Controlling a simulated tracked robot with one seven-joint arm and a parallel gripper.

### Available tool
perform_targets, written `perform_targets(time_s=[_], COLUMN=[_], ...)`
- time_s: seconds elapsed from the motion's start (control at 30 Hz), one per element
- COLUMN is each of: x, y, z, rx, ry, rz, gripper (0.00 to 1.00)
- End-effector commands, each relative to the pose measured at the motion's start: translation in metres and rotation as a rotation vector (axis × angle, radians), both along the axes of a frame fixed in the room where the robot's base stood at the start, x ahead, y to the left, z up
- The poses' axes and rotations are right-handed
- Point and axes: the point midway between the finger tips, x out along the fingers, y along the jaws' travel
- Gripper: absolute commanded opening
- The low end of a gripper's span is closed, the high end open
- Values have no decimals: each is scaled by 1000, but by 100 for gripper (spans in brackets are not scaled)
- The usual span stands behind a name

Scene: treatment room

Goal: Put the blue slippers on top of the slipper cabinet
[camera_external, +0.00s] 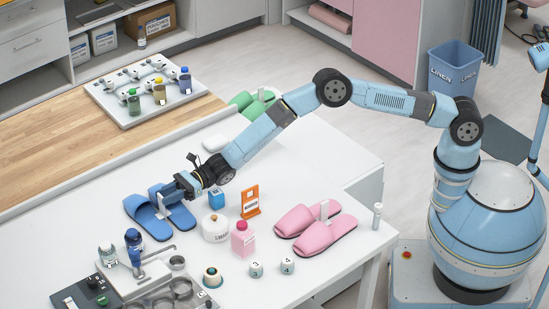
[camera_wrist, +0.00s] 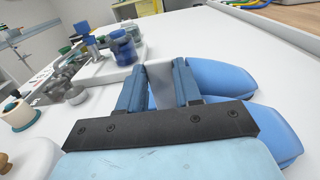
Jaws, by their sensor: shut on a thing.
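A white upright tab joins the pair. My gripper (camera_external: 174,200) is down at the slippers, its fingers closed on the tab. In the wrist view the blue slippers (camera_wrist: 222,78) show to the right of and behind my gripper (camera_wrist: 161,85), with the white tab between the fingers. The slippers appear to rest on the table. I cannot tell for sure which furniture is the slipper cabinet; green slippers (camera_external: 258,104) show beyond the table, their support mostly hidden.
A metal tray (camera_external: 165,292) is in front. A wooden counter (camera_external: 65,138) holds a bottle tray (camera_external: 125,115).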

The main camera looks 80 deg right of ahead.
Motion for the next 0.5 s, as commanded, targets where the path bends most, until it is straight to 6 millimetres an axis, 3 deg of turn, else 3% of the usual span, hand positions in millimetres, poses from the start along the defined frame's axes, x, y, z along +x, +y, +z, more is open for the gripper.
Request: perform_targets(time_s=[0.5], x=[0], y=[0], z=[8], rx=[1], ry=[-2], rz=[-1], gripper=[0])
